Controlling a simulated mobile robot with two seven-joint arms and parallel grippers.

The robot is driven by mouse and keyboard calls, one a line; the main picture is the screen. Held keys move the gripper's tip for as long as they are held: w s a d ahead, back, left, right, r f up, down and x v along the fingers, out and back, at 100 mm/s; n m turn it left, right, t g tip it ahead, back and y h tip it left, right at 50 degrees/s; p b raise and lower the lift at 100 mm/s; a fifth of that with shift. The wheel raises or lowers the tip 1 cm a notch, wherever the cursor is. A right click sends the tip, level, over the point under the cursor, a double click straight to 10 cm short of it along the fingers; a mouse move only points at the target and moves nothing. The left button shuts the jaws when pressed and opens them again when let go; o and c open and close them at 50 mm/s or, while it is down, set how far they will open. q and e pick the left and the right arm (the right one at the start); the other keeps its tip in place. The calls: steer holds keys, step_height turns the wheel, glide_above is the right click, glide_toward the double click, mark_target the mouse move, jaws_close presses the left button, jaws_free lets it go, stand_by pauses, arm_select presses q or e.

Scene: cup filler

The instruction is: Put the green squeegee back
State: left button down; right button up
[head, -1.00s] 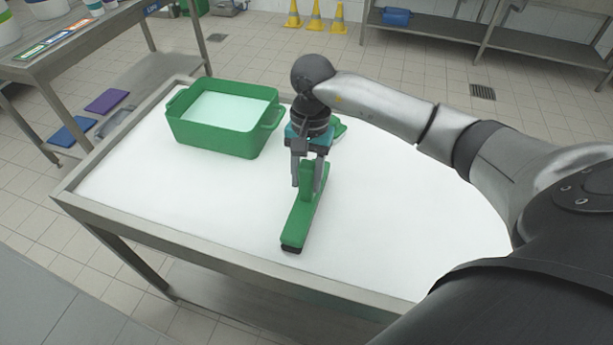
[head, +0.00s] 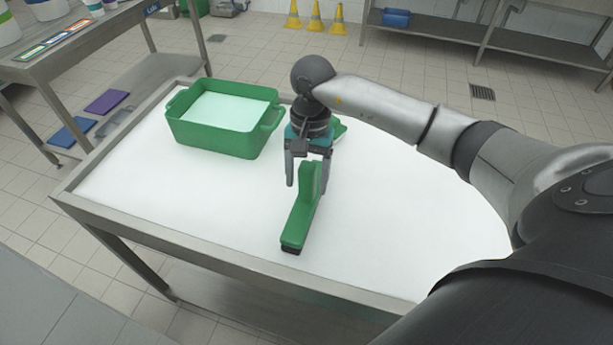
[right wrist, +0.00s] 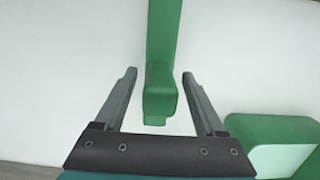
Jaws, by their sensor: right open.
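The green squeegee (head: 299,219) lies on the white table top, its long head pointing toward the near edge and its raised handle at the far end. My right gripper (head: 308,184) is open, pointing down, with a finger on each side of the handle. In the right wrist view the squeegee (right wrist: 160,62) runs up from between the spread fingers of the right gripper (right wrist: 158,76), with a gap on both sides. My left gripper is not in view.
Another green piece (head: 339,129) is mostly hidden behind my right wrist. The table's front and right are clear.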

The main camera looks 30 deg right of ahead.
steer(key=r, duration=0.4)
steer(key=d+r, duration=0.1)
steer(key=r, duration=0.3)
steer(key=w+r, duration=0.1)
steer(key=r, duration=0.3)
steer(key=shift+w+d, duration=0.1)
steer(key=shift+d, duration=0.1)
